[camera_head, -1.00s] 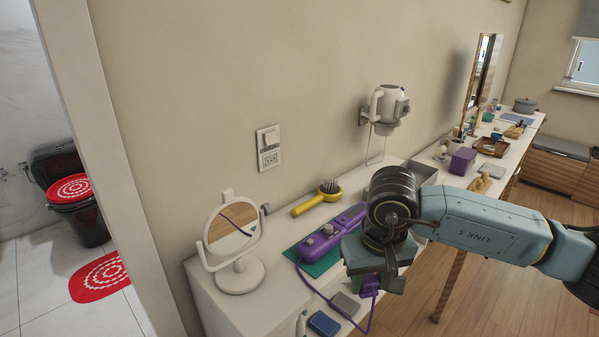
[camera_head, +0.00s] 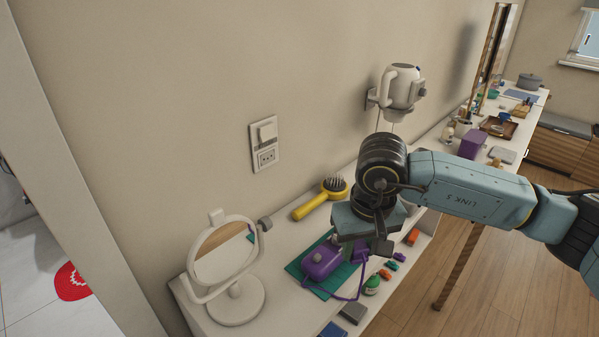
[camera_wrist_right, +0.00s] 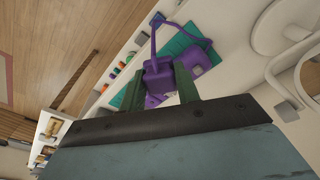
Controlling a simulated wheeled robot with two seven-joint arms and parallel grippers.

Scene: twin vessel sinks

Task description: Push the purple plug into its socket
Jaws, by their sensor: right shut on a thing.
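My right gripper (camera_head: 372,246) is shut on the purple plug (camera_wrist_right: 157,74), which shows between its two green fingers in the right wrist view. In the head view the plug (camera_head: 361,253) is mostly hidden by the gripper, above the front part of the counter. A purple cord (camera_wrist_right: 153,38) runs from the plug in a loop towards a purple device (camera_head: 321,260) on a green mat. A wall plate with a socket (camera_head: 267,157) is on the wall to the left, clear of the plug. Which socket belongs to the plug is not certain. My left gripper is not in view.
A round white mirror (camera_head: 235,298) stands at the counter's left end. A yellow hairbrush (camera_head: 312,205) lies near the wall. A white hair dryer (camera_head: 400,92) hangs on the wall. Several small items, including a green bottle (camera_head: 372,285), stand near the front edge.

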